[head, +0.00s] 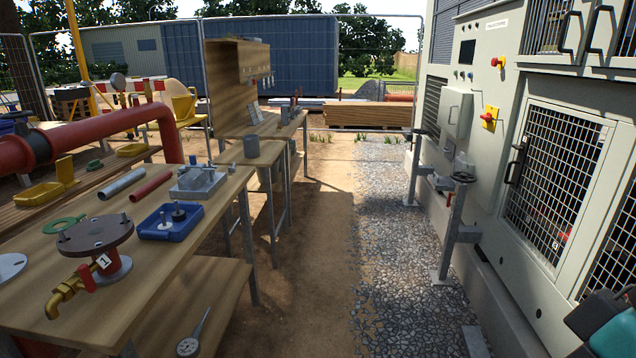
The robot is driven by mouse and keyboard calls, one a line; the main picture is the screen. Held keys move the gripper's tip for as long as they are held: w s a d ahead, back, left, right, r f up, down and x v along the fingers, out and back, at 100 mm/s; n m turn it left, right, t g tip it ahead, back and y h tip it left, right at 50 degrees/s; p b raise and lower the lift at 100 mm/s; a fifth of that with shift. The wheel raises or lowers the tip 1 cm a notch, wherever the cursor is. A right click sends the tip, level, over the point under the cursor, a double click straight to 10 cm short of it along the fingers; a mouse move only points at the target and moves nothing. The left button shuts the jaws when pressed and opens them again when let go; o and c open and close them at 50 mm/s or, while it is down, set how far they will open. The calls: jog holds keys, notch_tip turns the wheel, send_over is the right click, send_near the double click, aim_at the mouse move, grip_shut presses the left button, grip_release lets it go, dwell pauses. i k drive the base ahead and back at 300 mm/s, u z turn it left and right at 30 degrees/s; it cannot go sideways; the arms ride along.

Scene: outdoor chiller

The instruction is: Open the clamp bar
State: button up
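I cannot pick out the clamp bar with certainty. On the wooden bench at left sits a grey metal block fixture (198,183) with a raised upright part; its details are too small to tell whether a bar on it is open or shut. A dark and teal shape at the lower right edge may be part of my arm. My gripper's fingers do not show.
The wooden bench (150,262) holds a blue tray (171,228), a flanged brown fitting (96,232), and red and grey tubes. The chiller cabinet (500,110) lines the right. Open dirt and gravel (385,250) run between them.

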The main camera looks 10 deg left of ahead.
aim_at(193, 164)
jog(key=u, duration=0.9)
jog(key=i, duration=1.25)
jog(key=u, duration=0.9)
